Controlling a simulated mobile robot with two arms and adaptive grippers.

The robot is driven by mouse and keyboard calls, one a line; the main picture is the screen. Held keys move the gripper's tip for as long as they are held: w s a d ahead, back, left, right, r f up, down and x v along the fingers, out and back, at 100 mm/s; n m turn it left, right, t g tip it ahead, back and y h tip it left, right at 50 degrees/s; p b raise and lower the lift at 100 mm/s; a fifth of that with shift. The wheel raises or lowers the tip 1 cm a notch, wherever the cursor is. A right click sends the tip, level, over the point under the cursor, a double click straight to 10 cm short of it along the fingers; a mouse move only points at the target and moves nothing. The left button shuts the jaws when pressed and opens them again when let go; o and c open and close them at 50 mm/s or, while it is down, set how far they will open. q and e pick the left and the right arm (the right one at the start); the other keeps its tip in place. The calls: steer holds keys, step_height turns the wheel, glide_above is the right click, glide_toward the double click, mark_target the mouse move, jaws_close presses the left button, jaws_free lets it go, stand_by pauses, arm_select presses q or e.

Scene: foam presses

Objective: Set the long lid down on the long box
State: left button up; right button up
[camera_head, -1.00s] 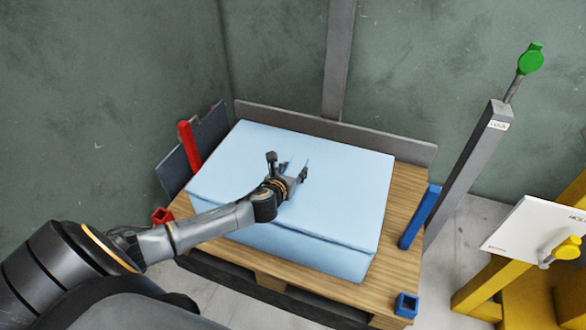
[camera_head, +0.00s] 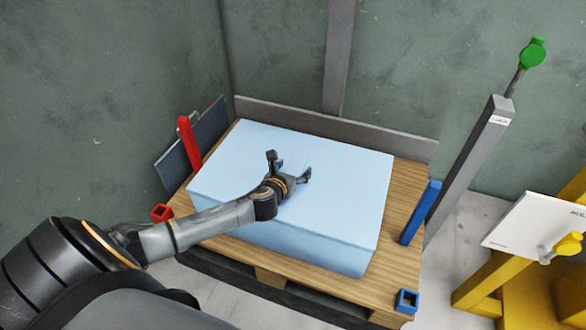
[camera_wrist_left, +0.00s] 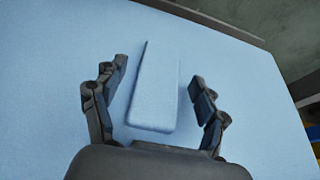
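The long lid (camera_head: 335,185) is light blue and lies flat on the light blue long box (camera_head: 310,250). In the head view no clear gap shows between them, and their far sides are hidden. A raised light blue handle (camera_wrist_left: 155,95) stands on top of the lid. My left gripper (camera_head: 289,167) is low over the middle of the lid. In the left wrist view its fingers (camera_wrist_left: 159,75) are spread on either side of the handle, with space on both sides. My right gripper is not in view.
The box stands on a wooden pallet (camera_head: 412,190) with a grey board (camera_head: 330,123) behind it. A red post (camera_head: 189,142) is at left, a blue post (camera_head: 420,212) at right. A grey post with a green-topped lever (camera_head: 531,54) and a yellow frame (camera_head: 480,283) stand further right.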

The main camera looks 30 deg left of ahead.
arm_select(q)
steer(key=v, duration=1.2)
steer(key=shift+s, duration=0.1)
steer(key=shift+f, duration=0.1)
stand_by(0.3)
